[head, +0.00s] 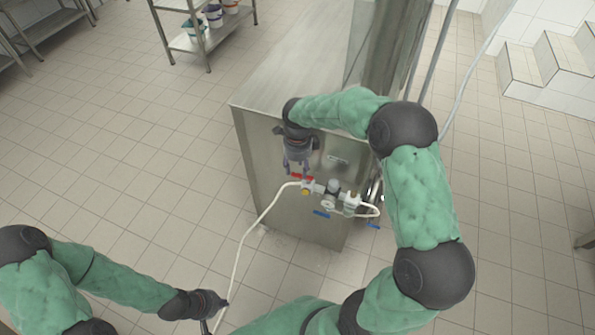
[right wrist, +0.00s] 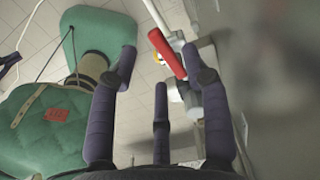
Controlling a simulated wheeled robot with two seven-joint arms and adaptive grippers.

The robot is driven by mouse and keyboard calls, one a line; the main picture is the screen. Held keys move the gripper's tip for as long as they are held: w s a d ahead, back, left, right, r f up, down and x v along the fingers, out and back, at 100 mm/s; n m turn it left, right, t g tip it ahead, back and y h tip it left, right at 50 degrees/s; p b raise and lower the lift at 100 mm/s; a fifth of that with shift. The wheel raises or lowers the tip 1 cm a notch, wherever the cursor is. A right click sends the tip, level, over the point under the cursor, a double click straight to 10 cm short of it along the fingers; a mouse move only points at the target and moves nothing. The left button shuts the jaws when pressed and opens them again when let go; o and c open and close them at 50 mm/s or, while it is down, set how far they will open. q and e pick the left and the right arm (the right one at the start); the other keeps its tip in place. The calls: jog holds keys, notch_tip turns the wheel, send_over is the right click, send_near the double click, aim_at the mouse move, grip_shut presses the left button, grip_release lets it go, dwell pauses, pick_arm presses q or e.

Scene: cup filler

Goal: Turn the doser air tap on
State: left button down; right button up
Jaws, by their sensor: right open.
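A tap with a red lever (head: 302,177) sits on the air line at the end face of the steel machine (head: 285,150). In the right wrist view the red lever (right wrist: 167,53) lies slanted, at the opening between the fingertips. My right gripper (head: 297,168) points down just above the red lever, and its spread fingers (right wrist: 164,70) are open with nothing gripped. I cannot tell whether a finger touches the lever. Two blue levers (head: 321,214) (head: 374,226) sit lower on the same fittings. My left gripper (head: 215,303) is low at the left, away from the taps; its fingers are unclear.
A pale hose (head: 243,240) runs from the fittings down to the floor, passing near my left gripper. A regulator and valves (head: 332,187) crowd the line right of the red lever. A shelf (head: 205,38) stands at the back. Floor at left is clear.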

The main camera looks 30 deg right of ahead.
aim_at(297, 175)
notch_tip(297, 175, up, 9)
dwell(0.3)
